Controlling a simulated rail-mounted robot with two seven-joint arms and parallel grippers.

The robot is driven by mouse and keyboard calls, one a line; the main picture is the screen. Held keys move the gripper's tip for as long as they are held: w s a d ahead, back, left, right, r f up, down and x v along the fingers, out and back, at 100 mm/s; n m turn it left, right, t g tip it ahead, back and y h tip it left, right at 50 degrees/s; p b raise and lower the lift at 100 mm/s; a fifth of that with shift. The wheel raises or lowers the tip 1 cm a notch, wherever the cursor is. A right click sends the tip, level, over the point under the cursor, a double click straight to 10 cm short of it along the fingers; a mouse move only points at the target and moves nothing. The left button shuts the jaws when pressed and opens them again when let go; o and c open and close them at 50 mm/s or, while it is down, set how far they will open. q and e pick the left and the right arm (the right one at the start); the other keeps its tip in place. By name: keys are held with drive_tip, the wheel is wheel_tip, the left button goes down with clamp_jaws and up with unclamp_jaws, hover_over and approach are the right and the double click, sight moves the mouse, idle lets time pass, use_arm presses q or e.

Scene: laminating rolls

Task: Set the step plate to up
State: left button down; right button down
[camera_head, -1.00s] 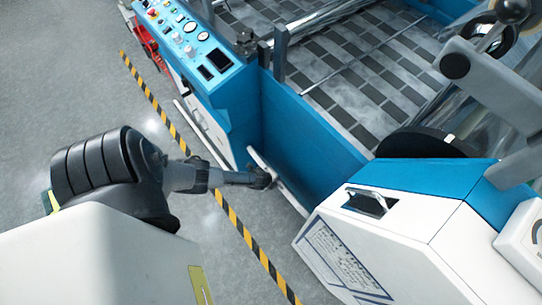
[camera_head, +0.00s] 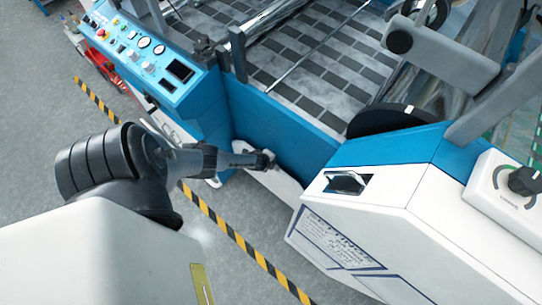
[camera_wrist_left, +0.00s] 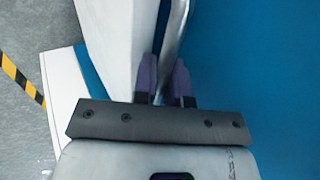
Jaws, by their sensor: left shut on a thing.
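The step plate (camera_head: 280,184) is a long white strip low along the blue machine wall, between the control cabinet and the white end housing. Its white face shows broadly and looks tilted. In the left wrist view the white plate (camera_wrist_left: 112,40) lies left of the fingers, beside a silvery bar (camera_wrist_left: 174,40) that runs down between them. My left gripper (camera_head: 268,159) is at the plate's upper edge. Its purple fingers (camera_wrist_left: 164,82) are shut on the bar at this edge. The fingertip contact is partly hidden. My right gripper is not in view.
The blue control cabinet (camera_head: 150,58) with buttons and gauges stands at upper left. The white and blue end housing (camera_head: 385,205) stands close to the right of my gripper. A yellow-black floor stripe (camera_head: 225,228) runs below my arm. Grey floor is clear at left.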

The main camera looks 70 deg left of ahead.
use_arm(q)
drive_tip(key=c, duration=1.2)
unclamp_jaws()
drive_tip(key=shift+s, duration=0.1)
drive_tip(key=shift+s+r, duration=0.1)
drive_tip(key=shift+r, duration=0.1)
drive_tip(key=shift+p+v, duration=3.95)
drive_tip(key=shift+v, duration=2.7)
drive_tip(key=shift+r, duration=0.1)
